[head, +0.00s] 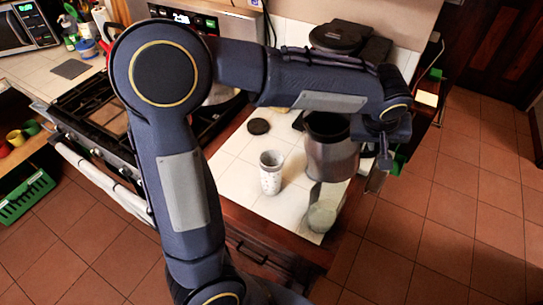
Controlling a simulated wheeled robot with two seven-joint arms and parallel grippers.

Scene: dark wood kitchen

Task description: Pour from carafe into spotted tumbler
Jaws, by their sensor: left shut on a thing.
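The carafe (331,160) is a dark grey, wide-mouthed vessel at the right part of the white tiled counter, under my left forearm. It looks about upright. My left gripper (378,158) is at its right side, shut on it. The fingers are mostly hidden by my wrist, and I cannot tell whether the carafe's base touches the counter. The spotted tumbler (271,174) is pale with small marks and stands upright on the counter, left of the carafe and apart from it. My right gripper is not in view.
A pale greenish glass (322,216) stands near the counter's front right corner. A dark round lid (258,126) lies behind the tumbler. A black appliance (345,40) stands at the back. The stove (95,112) is at left. Bare counter (235,155) surrounds the tumbler.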

